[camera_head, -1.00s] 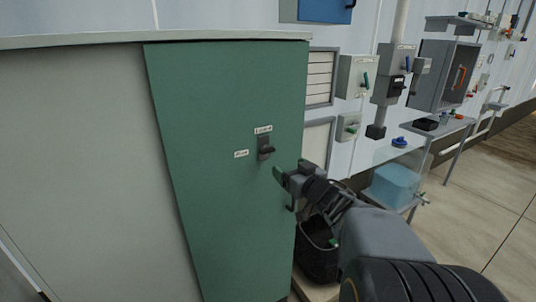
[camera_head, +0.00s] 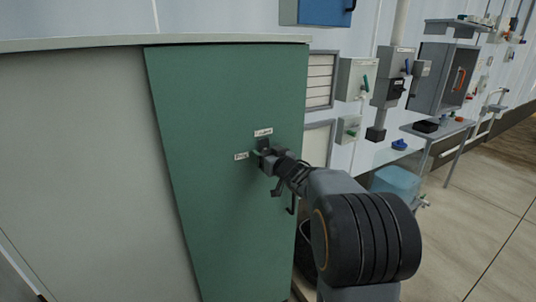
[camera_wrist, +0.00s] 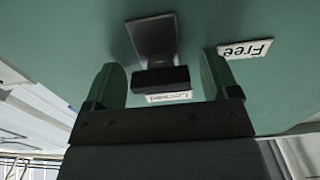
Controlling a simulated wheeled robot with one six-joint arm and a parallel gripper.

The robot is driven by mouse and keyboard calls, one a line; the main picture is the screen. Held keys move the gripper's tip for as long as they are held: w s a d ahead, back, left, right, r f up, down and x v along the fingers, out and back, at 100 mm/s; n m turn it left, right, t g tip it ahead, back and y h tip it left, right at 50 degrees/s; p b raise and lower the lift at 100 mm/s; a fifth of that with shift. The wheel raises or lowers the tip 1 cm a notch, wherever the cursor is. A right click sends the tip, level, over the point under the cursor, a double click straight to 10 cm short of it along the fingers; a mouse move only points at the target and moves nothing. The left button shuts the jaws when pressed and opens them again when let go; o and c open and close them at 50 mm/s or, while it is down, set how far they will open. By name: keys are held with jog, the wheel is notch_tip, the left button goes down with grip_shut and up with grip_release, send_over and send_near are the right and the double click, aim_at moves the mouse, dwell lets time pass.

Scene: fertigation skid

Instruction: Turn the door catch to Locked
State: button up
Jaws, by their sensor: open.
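The door catch (camera_wrist: 153,40) is a grey plate with a dark lever (camera_wrist: 162,79) standing out from the green cabinet door (camera_head: 215,220). In the wrist view, which is upside down, a "Free" label (camera_wrist: 245,48) is right of the catch. A "Locked" label (camera_wrist: 168,98) is partly hidden behind the lever. In the head view "Locked" (camera_head: 263,132) is above and "Free" (camera_head: 241,156) is left. My gripper (camera_wrist: 160,82) is open, a green-padded finger either side of the lever, with gaps showing. In the head view my gripper (camera_head: 265,157) covers much of the catch.
A dark handle (camera_head: 291,206) is at the door's right edge, below my gripper. Grey switch boxes (camera_head: 357,80) are on the wall to the right. A bench (camera_head: 437,131) and a blue tank (camera_head: 396,183) stand there, with open floor at far right.

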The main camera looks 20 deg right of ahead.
jog(key=c, duration=0.9)
jog(key=shift+n+b, duration=0.3)
jog(key=n+b, duration=0.2)
jog(key=shift+f+n, duration=0.15)
jog(key=shift+n, duration=0.25)
jog(key=n+b, duration=0.3)
jog(key=n, duration=0.2)
jog(key=n+b, duration=0.3)
jog(key=n, duration=0.2)
jog(key=shift+n, duration=0.4)
jog(key=shift+n+b, duration=0.75)
jog(key=shift+n, duration=1.25)
